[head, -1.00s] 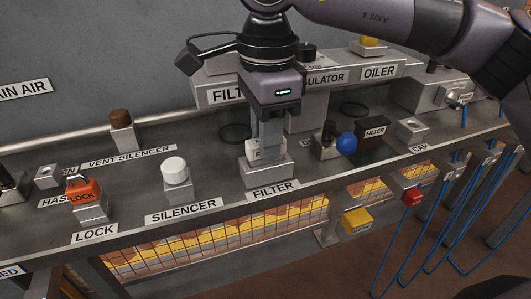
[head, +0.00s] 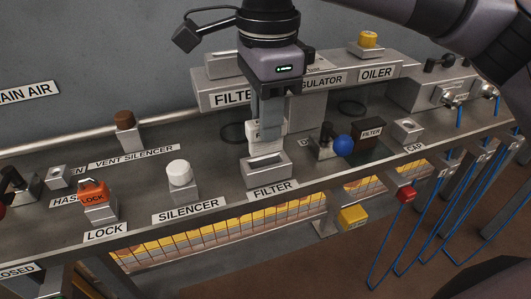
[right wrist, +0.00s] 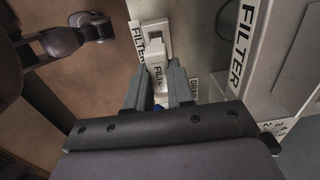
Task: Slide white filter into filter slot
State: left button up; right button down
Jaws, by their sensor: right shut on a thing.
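The white filter (head: 266,133), a small block with a printed label, is between the fingers of my right gripper (head: 267,122). It is upright just above its grey holder (head: 265,172), whose recess shows below it. In the right wrist view my right gripper (right wrist: 157,75) is shut on the white filter (right wrist: 158,80), with the holder beyond. The grey housing labelled FILTER (head: 213,85) stands behind and to the left of my gripper; its slot opening cannot be made out. My left gripper is not in view.
The regulator and oiler housings (head: 378,72) continue the back row. A dark filter block (head: 370,136) and a blue ball knob (head: 343,144) are to the right. A white silencer (head: 179,173) and an orange lock (head: 93,191) stand to the left.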

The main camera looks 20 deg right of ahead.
jog(key=shift+r+p, duration=0.3)
jog(key=shift+r, duration=0.2)
jog(key=shift+r, duration=0.15)
jog(key=shift+r, duration=0.1)
dwell(0.3)
